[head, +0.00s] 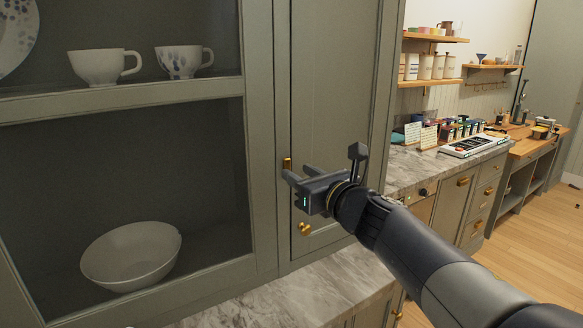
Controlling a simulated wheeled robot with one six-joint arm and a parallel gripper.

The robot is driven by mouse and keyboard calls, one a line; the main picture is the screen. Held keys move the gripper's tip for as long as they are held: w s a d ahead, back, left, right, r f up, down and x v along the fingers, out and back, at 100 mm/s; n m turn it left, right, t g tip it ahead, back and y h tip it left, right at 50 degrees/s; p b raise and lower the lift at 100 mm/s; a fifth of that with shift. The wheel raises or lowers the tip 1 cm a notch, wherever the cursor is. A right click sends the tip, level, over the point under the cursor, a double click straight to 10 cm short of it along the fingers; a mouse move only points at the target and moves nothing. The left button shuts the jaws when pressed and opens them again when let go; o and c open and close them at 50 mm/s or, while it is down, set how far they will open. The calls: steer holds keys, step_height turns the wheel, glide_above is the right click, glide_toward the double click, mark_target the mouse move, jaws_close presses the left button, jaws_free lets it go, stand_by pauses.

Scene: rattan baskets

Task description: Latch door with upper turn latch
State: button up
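A grey-green cabinet door (330,80) with a recessed panel stands in the middle of the head view and looks flush with its frame. A small brass piece (287,163), likely the upper turn latch, is at the door's left edge. It looks upright, but its lower part is hidden by my gripper (297,174). My gripper's two fingers are apart, with nothing visible between them. The fingertips are close to the brass piece; I cannot tell whether they touch it.
To the left are open shelves with two cups (104,67) (182,62) and a white bowl (132,255). A marble counter (330,285) runs below the door. Farther right are drawers (463,205), wall shelves (435,83) and a wooden bench (528,147).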

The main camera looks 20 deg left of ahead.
mark_target(288, 166)
steer(key=shift+x, duration=1.75)
steer(key=shift+c, duration=0.2)
jaws_close()
